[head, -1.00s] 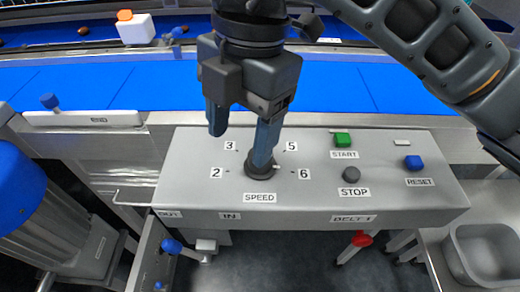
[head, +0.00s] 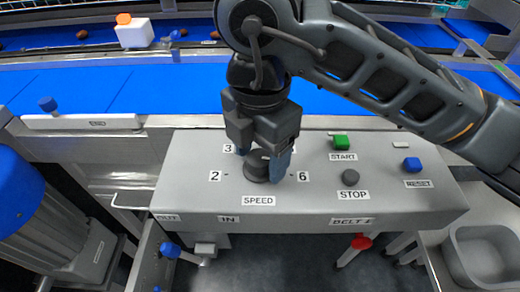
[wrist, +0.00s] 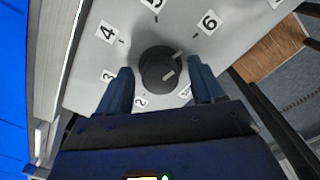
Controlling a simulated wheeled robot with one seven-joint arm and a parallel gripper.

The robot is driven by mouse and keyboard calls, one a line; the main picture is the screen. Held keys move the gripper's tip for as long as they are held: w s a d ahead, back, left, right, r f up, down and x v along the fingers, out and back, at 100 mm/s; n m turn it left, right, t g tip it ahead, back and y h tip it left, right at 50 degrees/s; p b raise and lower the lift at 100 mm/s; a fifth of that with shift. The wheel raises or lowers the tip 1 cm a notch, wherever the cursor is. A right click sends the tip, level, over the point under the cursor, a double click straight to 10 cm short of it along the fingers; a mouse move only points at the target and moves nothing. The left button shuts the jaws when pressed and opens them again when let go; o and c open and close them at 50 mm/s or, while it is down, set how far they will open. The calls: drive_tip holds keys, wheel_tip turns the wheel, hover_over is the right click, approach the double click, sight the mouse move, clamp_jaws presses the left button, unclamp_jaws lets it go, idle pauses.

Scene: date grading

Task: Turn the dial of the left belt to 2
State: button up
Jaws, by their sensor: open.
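The dark round dial (head: 256,172) labelled SPEED sits on the grey control panel (head: 190,195) marked BELT 1. In the wrist view the dial (wrist: 157,68) has white marks on top, and its pointer seems to face roughly towards 6. Number labels surround it; the 2 (head: 214,176) is on its left in the head view. My gripper (head: 262,160) is open and points down over the dial. In the wrist view my gripper's fingers (wrist: 162,88) are on either side of the dial, with gaps visible. In the head view the gripper partly hides the dial and 5.
To the right on the panel are a green START button (head: 341,142), a dark STOP button (head: 350,178) and a blue RESET button (head: 412,164). The blue belt (head: 150,88) runs behind. A grey bin (head: 485,258) is at the lower right.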

drive_tip(key=c, duration=1.1)
drive_tip(key=shift+o, duration=0.2)
